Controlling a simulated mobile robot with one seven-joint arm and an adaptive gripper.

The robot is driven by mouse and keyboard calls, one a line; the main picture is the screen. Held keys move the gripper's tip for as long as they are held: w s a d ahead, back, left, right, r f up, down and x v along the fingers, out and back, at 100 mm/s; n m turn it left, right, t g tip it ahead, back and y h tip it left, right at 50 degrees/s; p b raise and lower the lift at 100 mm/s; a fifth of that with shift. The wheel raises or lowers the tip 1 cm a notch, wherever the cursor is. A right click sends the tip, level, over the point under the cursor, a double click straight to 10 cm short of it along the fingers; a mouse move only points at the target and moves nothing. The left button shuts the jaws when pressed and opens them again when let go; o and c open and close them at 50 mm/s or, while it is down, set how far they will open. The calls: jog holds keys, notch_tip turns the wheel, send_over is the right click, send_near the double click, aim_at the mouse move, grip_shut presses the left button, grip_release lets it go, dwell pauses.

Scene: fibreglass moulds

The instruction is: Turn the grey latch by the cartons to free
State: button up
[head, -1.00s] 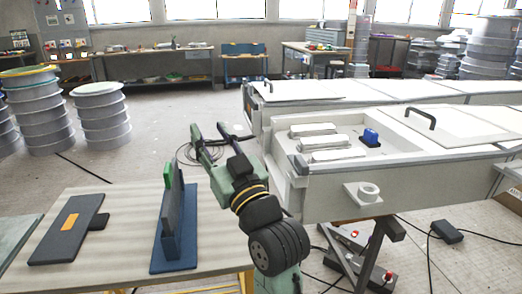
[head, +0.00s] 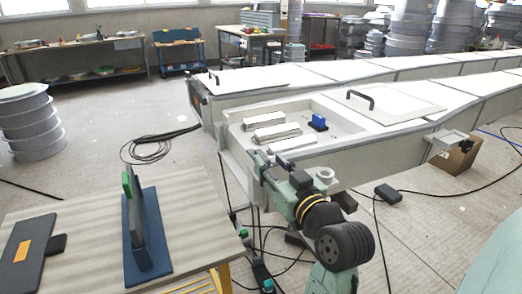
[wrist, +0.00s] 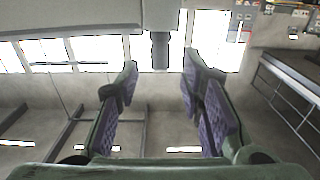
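A small grey fitting (head: 449,140), which looks like the latch, sits on the side of the long white mould (head: 400,140), just above a brown carton (head: 457,159). It is too small to tell how its lever is set. My gripper (head: 262,166) is at the near left corner of the mould, well to the left of the fitting. In the wrist view my gripper (wrist: 165,92) shows two purple-padded fingers apart with nothing between them. A dark grey block (wrist: 160,50) shows beyond the fingertips; I cannot tell what it is.
A table (head: 190,215) at the left carries a blue stand (head: 147,240) and a dark board (head: 25,255). Cables and a black box (head: 388,194) lie on the floor. Floor is open in front of the carton.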

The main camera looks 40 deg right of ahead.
aim_at(262, 154)
jog(key=p+x, duration=0.1)
jog(key=x, duration=0.4)
jog(key=shift+w, duration=0.1)
jog(key=shift+c, duration=0.6)
grip_shut()
